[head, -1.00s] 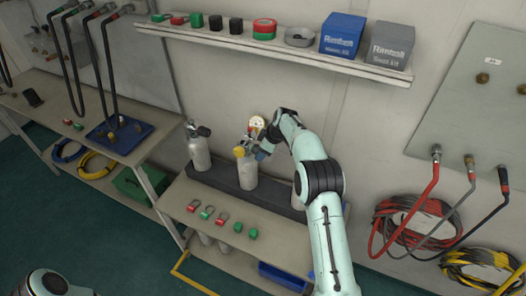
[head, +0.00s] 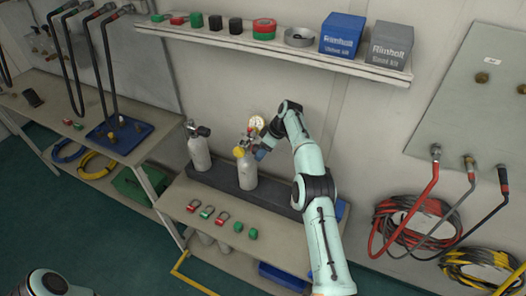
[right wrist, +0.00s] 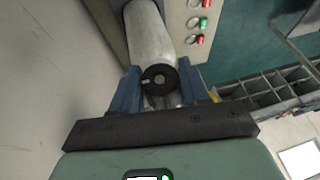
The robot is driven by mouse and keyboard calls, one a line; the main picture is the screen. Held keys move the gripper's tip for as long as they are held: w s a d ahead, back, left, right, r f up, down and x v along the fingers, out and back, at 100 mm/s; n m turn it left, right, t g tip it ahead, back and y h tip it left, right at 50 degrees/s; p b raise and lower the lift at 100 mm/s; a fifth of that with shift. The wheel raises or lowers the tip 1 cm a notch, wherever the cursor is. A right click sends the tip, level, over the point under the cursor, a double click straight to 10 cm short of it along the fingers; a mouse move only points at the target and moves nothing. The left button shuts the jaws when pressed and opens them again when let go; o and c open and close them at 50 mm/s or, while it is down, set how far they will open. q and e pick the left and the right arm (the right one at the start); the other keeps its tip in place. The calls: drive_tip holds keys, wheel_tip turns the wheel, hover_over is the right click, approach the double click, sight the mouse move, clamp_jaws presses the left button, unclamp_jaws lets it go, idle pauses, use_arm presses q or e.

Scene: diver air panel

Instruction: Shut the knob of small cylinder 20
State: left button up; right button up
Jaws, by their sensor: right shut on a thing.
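A pale grey small cylinder (head: 246,172) stands upright in the dark rack, with a yellow part and a round gauge (head: 257,123) at its top. I cannot read a number on it. My right gripper (head: 261,151) is at the right side of its valve. In the right wrist view the blue fingers (right wrist: 158,88) are shut on a round black knob (right wrist: 158,80) with a pale mark, and the cylinder body (right wrist: 150,35) extends beyond it. Another small cylinder (head: 199,153) with a black valve stands to the left. My left gripper is out of view.
The dark rack (head: 220,180) sits on a bench (head: 185,198) with red and green tags at the front. A shelf (head: 285,45) with boxes runs above. Hoses hang from a panel (head: 480,110) at the right. A side bench (head: 65,125) stands left.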

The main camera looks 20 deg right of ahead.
drive_tip(key=shift+a+f, duration=0.1)
drive_tip(key=shift+f, duration=0.05)
idle(0.3)
drive_tip(key=o, duration=1)
